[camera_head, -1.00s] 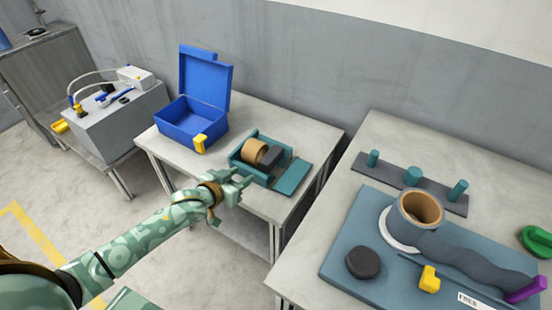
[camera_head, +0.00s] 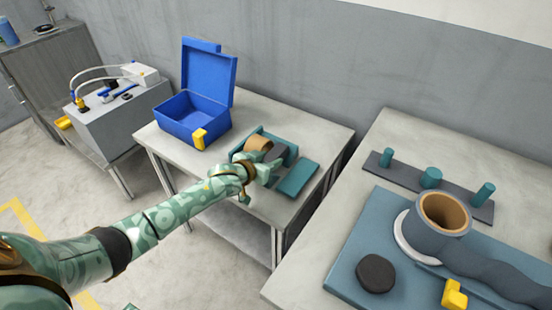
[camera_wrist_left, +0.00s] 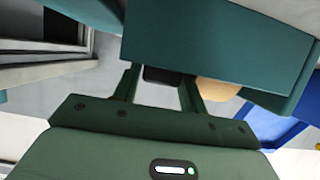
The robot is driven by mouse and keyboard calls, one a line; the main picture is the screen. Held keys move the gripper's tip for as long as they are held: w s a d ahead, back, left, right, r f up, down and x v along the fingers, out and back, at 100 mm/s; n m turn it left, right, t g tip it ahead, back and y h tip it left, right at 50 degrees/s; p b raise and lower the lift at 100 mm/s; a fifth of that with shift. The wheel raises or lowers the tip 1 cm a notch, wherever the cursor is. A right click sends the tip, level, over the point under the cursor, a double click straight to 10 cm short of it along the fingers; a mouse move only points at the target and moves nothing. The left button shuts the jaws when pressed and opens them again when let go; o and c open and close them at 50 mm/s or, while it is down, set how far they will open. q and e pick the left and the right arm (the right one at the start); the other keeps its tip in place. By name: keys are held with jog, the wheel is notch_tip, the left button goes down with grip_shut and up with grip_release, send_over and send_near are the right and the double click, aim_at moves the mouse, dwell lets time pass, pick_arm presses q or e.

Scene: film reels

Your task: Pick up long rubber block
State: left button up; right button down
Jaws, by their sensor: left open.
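A dark block (camera_head: 281,153), likely the long rubber block, lies in the teal tray (camera_head: 290,136) beside a tan roll (camera_head: 258,144). My left gripper (camera_head: 262,172) is at the tray's near side, close to the block, and partly hides the tray. In the left wrist view, the gripper (camera_wrist_left: 160,80) is open, its two fingers apart. The dark block (camera_wrist_left: 162,75) shows between the fingers, below the teal tray wall (camera_wrist_left: 220,42). The tan roll (camera_wrist_left: 217,91) is just to its right. I cannot tell whether the fingers touch the block. My right gripper is not in view.
A teal flat plate (camera_head: 298,178) lies right of the tray. An open blue box (camera_head: 190,122) with a yellow latch stands behind left. The right table (camera_head: 400,140) holds a grey pipe (camera_head: 436,215), a dark disc (camera_head: 375,273) and teal pegs. A gap separates the tables.

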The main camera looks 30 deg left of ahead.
pick_arm(q)
jog(key=c, duration=0.7)
jog(key=shift+r, duration=0.15)
